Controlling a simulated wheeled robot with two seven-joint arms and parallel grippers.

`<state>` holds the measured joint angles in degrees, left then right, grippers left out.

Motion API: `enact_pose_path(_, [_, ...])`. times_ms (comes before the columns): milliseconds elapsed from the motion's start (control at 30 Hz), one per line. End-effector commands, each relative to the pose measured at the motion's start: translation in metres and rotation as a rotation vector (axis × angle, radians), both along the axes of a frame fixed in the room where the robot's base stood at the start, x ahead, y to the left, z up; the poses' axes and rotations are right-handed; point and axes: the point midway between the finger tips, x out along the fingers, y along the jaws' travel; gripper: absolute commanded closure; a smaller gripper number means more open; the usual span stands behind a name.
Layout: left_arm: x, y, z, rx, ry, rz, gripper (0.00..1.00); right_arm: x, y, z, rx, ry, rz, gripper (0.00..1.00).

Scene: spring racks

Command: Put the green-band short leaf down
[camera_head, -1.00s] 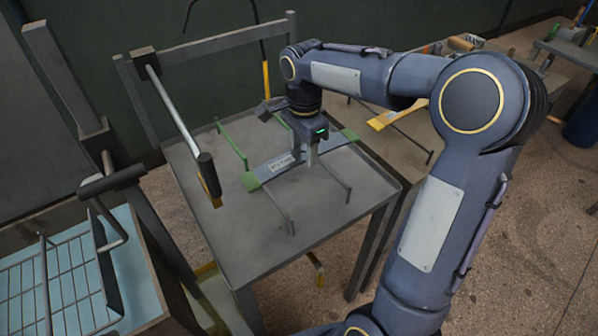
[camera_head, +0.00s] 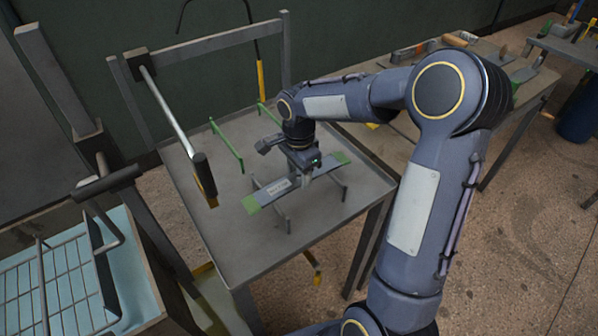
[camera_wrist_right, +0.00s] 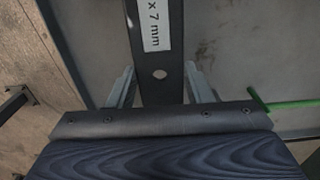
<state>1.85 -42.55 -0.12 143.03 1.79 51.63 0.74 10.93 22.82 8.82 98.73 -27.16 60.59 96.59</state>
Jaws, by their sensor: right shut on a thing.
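The green-band short leaf (camera_head: 270,192) is a dark flat bar with green ends and a white label. In the head view it lies level across two grey rails (camera_head: 286,219) of the table rack; whether it touches them or hangs just above, I cannot tell. My right gripper (camera_head: 306,174) is over the leaf's middle, shut on it from above. In the right wrist view the leaf (camera_wrist_right: 160,97) runs between the two fingers (camera_wrist_right: 161,90), with a hole and the label "x 7 mm" visible. My left gripper is not in view.
Two green rails (camera_head: 228,147) stand behind on the same grey table (camera_head: 240,262). A bar with a dark grip (camera_head: 203,170) overhangs the table's left side. A blue tank with a wire basket (camera_head: 60,290) is at the lower left. The table's front is clear.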

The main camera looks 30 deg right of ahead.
Motion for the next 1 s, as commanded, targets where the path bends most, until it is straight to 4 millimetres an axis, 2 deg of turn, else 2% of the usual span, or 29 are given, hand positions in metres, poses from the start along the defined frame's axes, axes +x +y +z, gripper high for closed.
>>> enact_pose_path(367, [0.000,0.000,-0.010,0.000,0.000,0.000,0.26,0.001,0.000,-0.010,0.000,-0.003,0.000,0.91])
enact_pose_path(400, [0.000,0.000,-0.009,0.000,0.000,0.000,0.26,0.000,0.000,-0.010,0.000,0.000,0.000,0.51])
enact_pose_path(533, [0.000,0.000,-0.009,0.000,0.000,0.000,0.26,0.000,0.000,-0.010,0.000,0.000,0.000,0.34])
enact_pose_path(833, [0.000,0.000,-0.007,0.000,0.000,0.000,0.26,0.000,0.000,-0.008,0.000,0.000,0.000,0.33])
enact_pose_path(967, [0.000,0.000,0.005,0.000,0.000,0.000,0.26,0.000,0.000,0.005,0.000,-0.001,0.000,0.33])
enact_pose_path(1000, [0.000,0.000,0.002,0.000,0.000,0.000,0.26,0.001,0.000,0.008,-0.001,-0.004,-0.001,0.33])
